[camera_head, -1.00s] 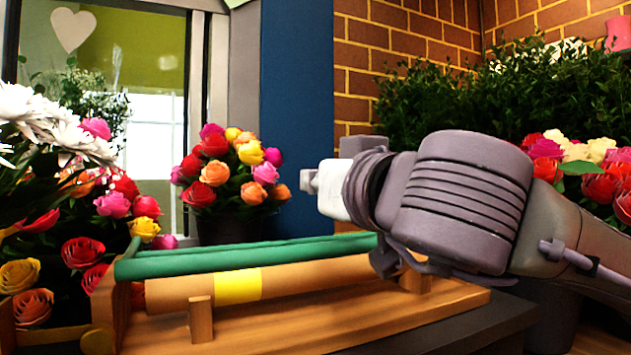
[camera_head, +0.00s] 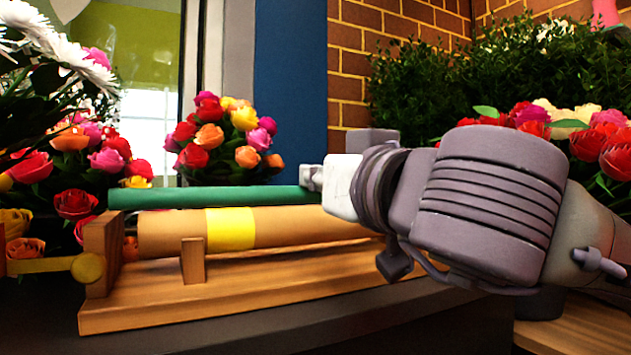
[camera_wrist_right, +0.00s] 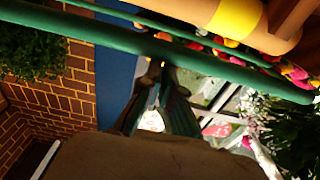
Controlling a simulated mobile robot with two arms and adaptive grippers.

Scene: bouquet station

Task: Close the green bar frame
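The green bar frame (camera_head: 215,197) sits above a wooden stand (camera_head: 200,305). In the head view it shows as one level green bar over the paper roll. The right wrist view shows two long green bars, a nearer one (camera_wrist_right: 90,35) and a farther one (camera_wrist_right: 190,38). My right gripper (camera_head: 308,178) is at the bar's right end and hides what lies behind it. In the wrist view its fingers (camera_wrist_right: 160,72) converge to a shut tip at the nearer bar's edge. I cannot tell whether they touch it. My left gripper is not in view.
The brown paper roll (camera_head: 290,226) with a yellow band (camera_head: 230,229) lies in the stand. A rose bouquet (camera_head: 222,140) stands behind it. More flowers (camera_head: 75,205) crowd the left side. Dark table surface (camera_head: 380,315) is free in front.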

